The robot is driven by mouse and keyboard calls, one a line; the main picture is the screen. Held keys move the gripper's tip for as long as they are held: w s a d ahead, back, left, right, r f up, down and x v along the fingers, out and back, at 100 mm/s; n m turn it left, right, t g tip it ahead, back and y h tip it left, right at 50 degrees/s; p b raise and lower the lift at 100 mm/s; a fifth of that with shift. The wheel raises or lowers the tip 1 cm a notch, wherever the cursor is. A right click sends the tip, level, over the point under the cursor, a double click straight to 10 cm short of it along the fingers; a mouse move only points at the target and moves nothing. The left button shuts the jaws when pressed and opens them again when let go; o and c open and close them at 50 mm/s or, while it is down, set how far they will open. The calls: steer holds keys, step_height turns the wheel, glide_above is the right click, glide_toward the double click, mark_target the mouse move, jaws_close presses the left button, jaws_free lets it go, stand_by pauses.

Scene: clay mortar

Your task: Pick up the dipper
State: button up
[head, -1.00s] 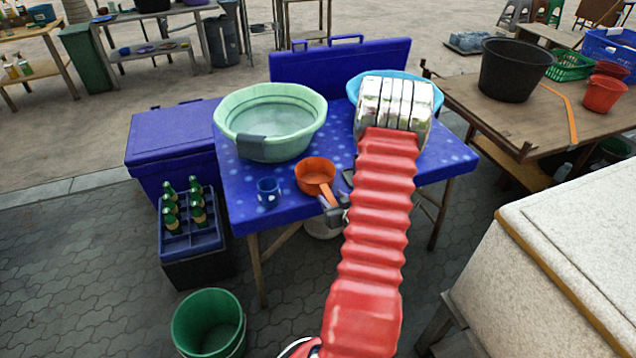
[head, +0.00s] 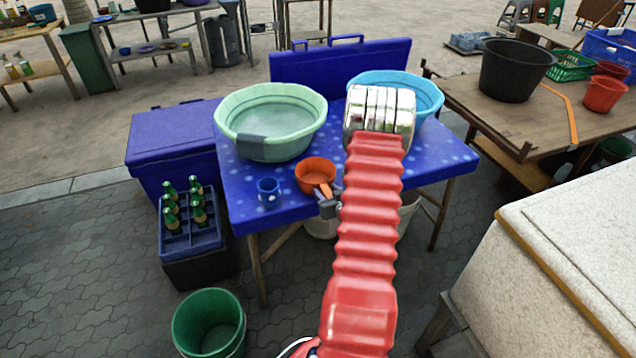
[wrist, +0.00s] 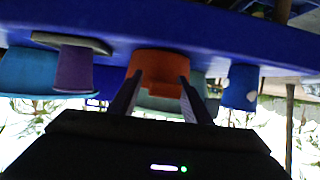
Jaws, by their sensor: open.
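The orange dipper (head: 314,172) sits on the blue spotted table (head: 238,205), its bowl upright and its handle pointing toward the front edge. My gripper (head: 328,204) is at the table's front edge, by the end of the handle. In the wrist view, which looks upside down, the dipper (wrist: 158,64) shows ahead, between the two spread fingers. My gripper (wrist: 161,77) is open with nothing seen held. I cannot tell whether the handle lies between the fingers.
A small blue mug (head: 269,192) stands left of the dipper. A pale green basin (head: 270,145) is behind it, and a light blue basin (head: 428,95) is at the back right, partly behind my arm. A crate of green bottles (head: 190,242) and a green bucket (head: 208,325) stand on the ground.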

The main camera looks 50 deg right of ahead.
steer(key=shift+c, duration=0.2)
jaws_close()
stand_by(0.5)
